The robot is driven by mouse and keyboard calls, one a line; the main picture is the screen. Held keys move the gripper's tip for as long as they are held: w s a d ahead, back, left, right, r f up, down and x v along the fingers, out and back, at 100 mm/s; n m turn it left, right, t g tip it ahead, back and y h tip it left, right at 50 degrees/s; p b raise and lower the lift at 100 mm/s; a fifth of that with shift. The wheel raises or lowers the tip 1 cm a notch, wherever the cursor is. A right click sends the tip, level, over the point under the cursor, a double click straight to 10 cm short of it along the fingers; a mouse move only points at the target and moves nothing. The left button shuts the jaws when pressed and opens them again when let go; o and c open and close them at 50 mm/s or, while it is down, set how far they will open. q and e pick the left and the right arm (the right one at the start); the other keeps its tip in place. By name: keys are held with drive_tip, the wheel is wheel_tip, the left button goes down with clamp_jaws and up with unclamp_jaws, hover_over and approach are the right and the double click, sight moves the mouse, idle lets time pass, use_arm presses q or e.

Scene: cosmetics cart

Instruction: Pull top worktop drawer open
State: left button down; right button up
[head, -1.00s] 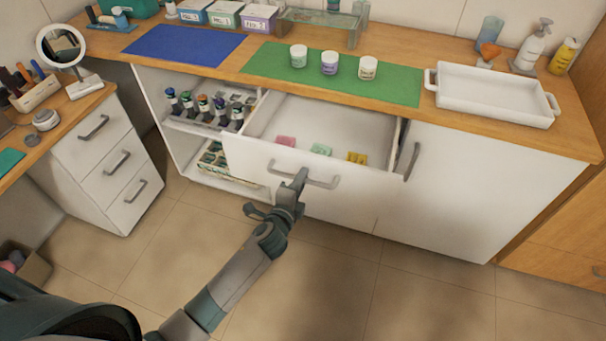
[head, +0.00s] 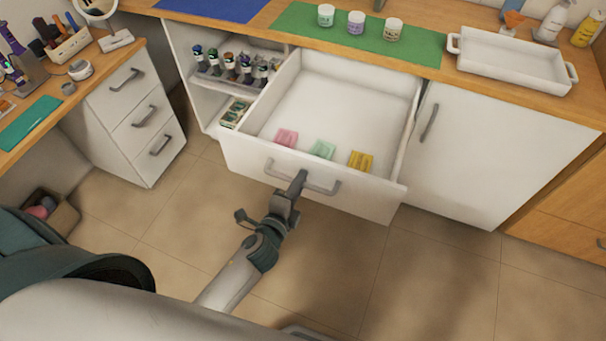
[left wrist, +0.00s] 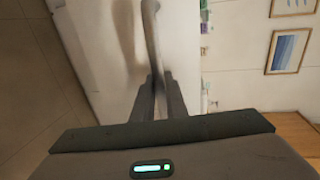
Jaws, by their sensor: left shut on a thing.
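The top worktop drawer (head: 240,161) is white and stands pulled well out from under the wooden worktop in the head view. Its grey bar handle (head: 323,187) is on the front face. My left gripper (head: 301,178) is shut on the handle near its middle. In the left wrist view the gripper fingers (left wrist: 158,92) close around the handle (left wrist: 150,25). Inside the drawer, toward the front, lie a pink item (head: 286,138), a pale green item (head: 322,149) and a yellow item (head: 360,161). My right gripper is not in view.
On the worktop are a green mat (head: 290,20) with three jars, a blue mat (head: 215,7) and a white tray (head: 512,59). Bottles stand on an open shelf (head: 212,84) left of the drawer. A closed door (head: 470,150) is on the right. The tiled floor in front is clear.

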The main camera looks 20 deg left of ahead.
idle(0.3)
use_arm(q)
drive_tip(key=c, duration=2)
unclamp_jaws()
drive_tip(key=shift+c, duration=0.2)
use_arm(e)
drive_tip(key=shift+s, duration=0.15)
use_arm(q)
drive_tip(key=shift+s, duration=0.15)
